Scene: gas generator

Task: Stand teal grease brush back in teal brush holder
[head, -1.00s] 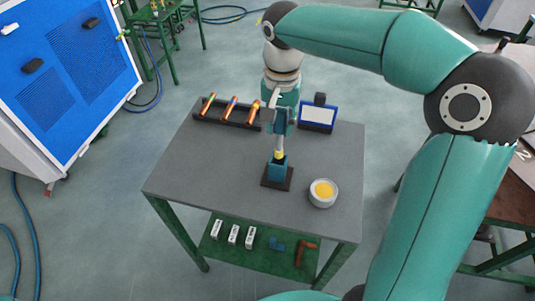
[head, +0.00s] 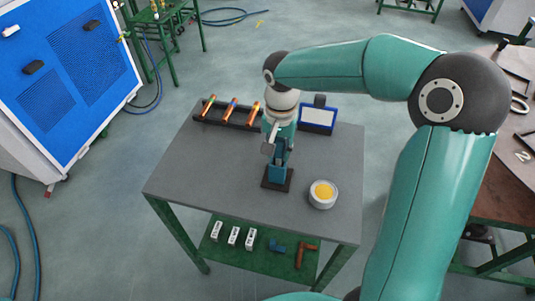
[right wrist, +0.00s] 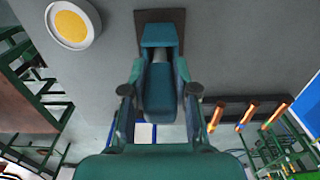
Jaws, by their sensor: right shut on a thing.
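The teal brush holder (head: 277,174) stands upright on a dark base plate on the grey table. My right gripper (head: 279,150) is right above it, shut on the teal grease brush. In the right wrist view the brush's teal handle (right wrist: 160,90) lies between the fingers of the gripper (right wrist: 160,98). Its pale ferrule (right wrist: 153,60) meets the mouth of the holder (right wrist: 160,33). The bristles are hidden, seemingly inside the holder; how deep they reach I cannot tell. My left gripper is not in view.
A white tub of yellow grease (head: 323,193) stands right of the holder. The table's (head: 200,180) front left is clear. White boxes lie on the lower shelf (head: 270,255).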

